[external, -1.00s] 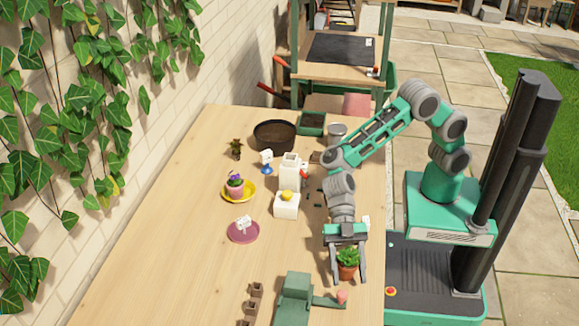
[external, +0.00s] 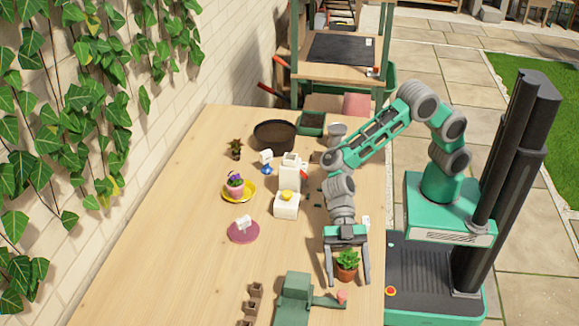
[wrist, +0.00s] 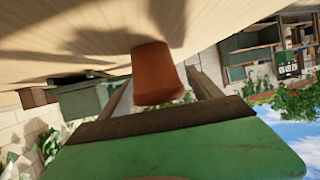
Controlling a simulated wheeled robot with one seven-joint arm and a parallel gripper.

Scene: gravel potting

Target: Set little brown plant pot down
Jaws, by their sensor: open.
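The little brown plant pot (external: 347,273) holds a green leafy plant (external: 348,257) and stands upright on the wooden table near its right edge. My gripper (external: 348,281) is open around it, with one finger on each side and a gap between fingers and pot. In the wrist view the brown pot (wrist: 158,72) appears inverted, its narrow base against the tabletop, between the spread fingers. The plant is mostly hidden there by the green gripper body.
A green device (external: 293,297) with a pink knob stands just in front of the pot. Small brown pots (external: 254,305) sit to its left. A mauve saucer (external: 243,233), a white box (external: 287,206) and a yellow saucer (external: 251,193) stand further back. The table's left middle is clear.

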